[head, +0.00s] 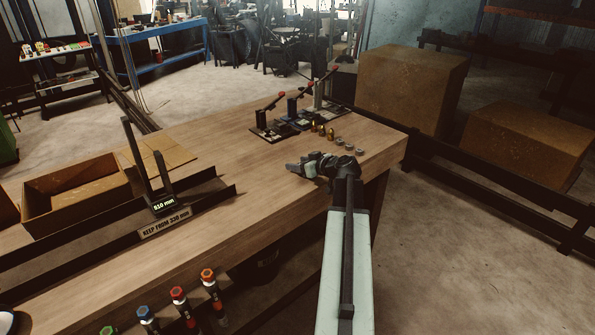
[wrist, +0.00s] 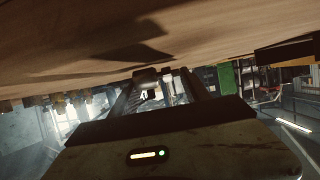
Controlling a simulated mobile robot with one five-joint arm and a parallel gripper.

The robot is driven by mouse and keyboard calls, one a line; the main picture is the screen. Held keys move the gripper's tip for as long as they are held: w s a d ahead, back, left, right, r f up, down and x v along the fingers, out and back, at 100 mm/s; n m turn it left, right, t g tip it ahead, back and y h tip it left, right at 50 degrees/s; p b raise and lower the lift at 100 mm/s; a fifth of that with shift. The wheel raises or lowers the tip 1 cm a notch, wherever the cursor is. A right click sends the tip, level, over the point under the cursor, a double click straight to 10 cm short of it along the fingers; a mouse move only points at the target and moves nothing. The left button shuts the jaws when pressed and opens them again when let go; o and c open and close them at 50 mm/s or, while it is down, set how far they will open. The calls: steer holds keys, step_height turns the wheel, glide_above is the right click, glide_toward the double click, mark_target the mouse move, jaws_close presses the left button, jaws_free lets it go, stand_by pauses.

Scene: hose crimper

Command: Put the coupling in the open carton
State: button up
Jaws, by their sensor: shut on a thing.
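My gripper (head: 305,169) is over the right part of the wooden workbench, in front of the small fittings. In the wrist view its two dark fingers (wrist: 157,92) are shut on a small grey piece, which looks like the coupling (wrist: 146,76); it is dark and partly hidden. In the head view I cannot make the coupling out at the fingers. The open carton (head: 27,206) is at the left end of the bench, brown and open at the top, well to the left of my gripper. Its floor looks empty.
A dark rail with an upright stop and an "810 mm" display (head: 164,204) lies between carton and gripper. Flat cardboard (head: 170,153) lies behind it. Red-handled toggle clamps (head: 290,118), brass fittings (head: 316,128) and grey rings (head: 348,147) are at the back right. The bench middle is clear.

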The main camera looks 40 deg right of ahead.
steer(key=shift+w+a+f, duration=0.1)
steer(key=shift+w, duration=0.1)
steer(key=shift+s+f, duration=0.1)
steer(key=shift+f, duration=0.1)
steer(key=o, duration=1.5)
steer(key=shift+r, duration=0.1)
